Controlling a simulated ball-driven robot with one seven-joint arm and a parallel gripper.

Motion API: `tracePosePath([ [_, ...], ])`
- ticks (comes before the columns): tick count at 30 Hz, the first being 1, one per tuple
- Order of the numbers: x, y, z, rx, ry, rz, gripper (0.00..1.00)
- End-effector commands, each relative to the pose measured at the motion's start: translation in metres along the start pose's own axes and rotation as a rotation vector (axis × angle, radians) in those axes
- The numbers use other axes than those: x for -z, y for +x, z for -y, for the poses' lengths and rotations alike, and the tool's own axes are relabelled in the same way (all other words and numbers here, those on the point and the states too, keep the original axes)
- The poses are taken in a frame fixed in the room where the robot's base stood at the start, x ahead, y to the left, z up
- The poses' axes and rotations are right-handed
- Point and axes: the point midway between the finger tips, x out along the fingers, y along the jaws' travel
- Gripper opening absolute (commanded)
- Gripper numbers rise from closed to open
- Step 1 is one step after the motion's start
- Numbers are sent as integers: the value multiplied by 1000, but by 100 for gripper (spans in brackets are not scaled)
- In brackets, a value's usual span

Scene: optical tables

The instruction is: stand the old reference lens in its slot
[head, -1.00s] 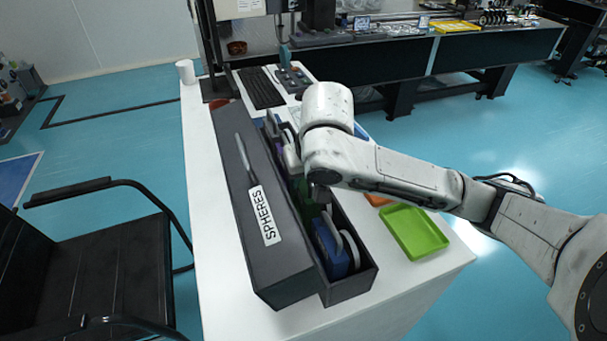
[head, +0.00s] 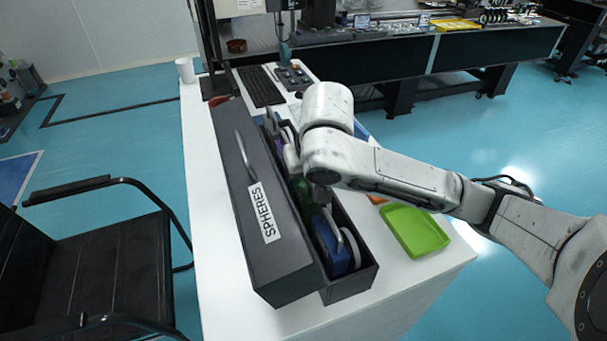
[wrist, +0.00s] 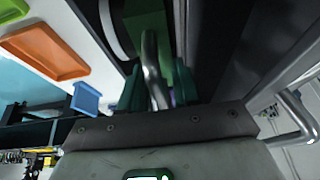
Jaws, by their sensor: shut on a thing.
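In the wrist view my gripper (wrist: 156,88) has its green fingers closed on a curved metal handle (wrist: 150,62). The handle belongs to a green lens holder (wrist: 148,32). In the head view the green holder (head: 306,192) shows partly inside the long dark case (head: 350,291), beneath my wrist, which hides most of it and my fingers. A blue holder (head: 339,259) with a pale round lens (head: 324,240) and a metal handle stands at the near end of the case. I cannot tell how deep the green holder sits, or see an empty slot clearly.
The case's lid (head: 262,262), labelled SPHERES, lies along its left side. A green tray (head: 415,232) stands to the right, with an orange tray (wrist: 48,50) beside it. A keyboard (head: 260,87) and a white cup (head: 185,70) are farther back. The near table corner is clear.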

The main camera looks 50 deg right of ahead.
Motion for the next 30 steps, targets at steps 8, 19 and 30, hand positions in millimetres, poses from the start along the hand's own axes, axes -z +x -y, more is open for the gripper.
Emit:
tracePosePath([
  [8,0,0,0,0,1,-2,48],
  [19,-1,2,0,0,0,2,67],
  [30,-1,1,0,0,0,0,100],
])
